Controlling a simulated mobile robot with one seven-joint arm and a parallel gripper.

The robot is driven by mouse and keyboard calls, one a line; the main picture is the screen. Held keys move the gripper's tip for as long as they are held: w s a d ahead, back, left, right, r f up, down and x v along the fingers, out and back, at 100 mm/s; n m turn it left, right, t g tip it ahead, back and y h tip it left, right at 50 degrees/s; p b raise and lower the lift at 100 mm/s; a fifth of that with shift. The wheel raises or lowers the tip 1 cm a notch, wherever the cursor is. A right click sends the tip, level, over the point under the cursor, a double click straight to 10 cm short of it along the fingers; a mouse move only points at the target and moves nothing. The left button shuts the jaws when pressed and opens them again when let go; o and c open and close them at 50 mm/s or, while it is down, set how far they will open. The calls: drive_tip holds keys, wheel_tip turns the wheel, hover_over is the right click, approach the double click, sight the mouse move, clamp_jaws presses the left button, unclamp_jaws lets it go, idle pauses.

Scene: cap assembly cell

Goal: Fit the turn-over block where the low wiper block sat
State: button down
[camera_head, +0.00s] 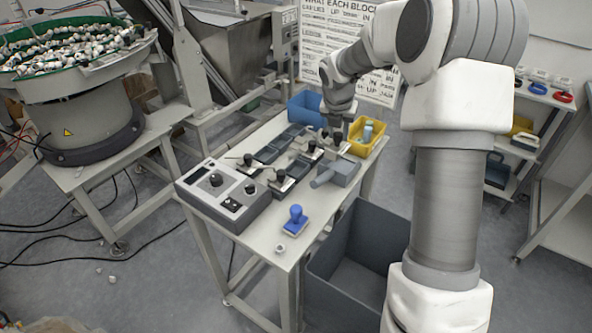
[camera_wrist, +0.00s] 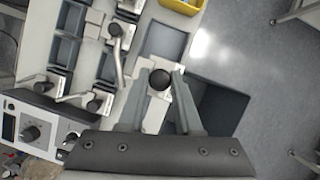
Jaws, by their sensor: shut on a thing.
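My gripper (camera_wrist: 160,84) is shut on a block with a round black knob (camera_wrist: 159,81); the fingers stand on either side of the knob. A pale part below it is partly hidden between the fingers, and I cannot tell which block it is. In the head view my gripper (camera_head: 337,134) is over the far part of the bench, and the held block is hard to make out. Other black-knobbed blocks with metal arms stand in a track to the left, one (camera_wrist: 115,31) close by and others (camera_wrist: 95,105) (camera_wrist: 43,87) further off.
A grey handled tray (camera_head: 338,174) lies near my gripper. A control box (camera_head: 222,190) is left, yellow (camera_head: 365,149) and blue (camera_head: 303,107) bins behind, a large grey bin (camera_head: 345,262) beside the bench.

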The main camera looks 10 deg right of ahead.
drive_tip(key=shift+w+a+f+b, duration=0.35)
drive_tip(key=shift+w+a+f, duration=0.65)
drive_tip(key=shift+a+f, duration=0.75)
drive_tip(key=shift+w+a+f+b, duration=0.35)
drive_tip(key=shift+w+a+f, duration=0.65)
drive_tip(key=shift+a+f, duration=0.75)
drive_tip(key=shift+w+a+f+b, duration=0.35)
drive_tip(key=shift+w+a+f, duration=0.65)
drive_tip(key=shift+a+f, duration=0.7)
drive_tip(key=shift+d+f, duration=0.25)
drive_tip(key=shift+f, duration=0.05)
drive_tip(key=shift+f, duration=0.15)
drive_tip(key=c, duration=0.6)
unclamp_jaws()
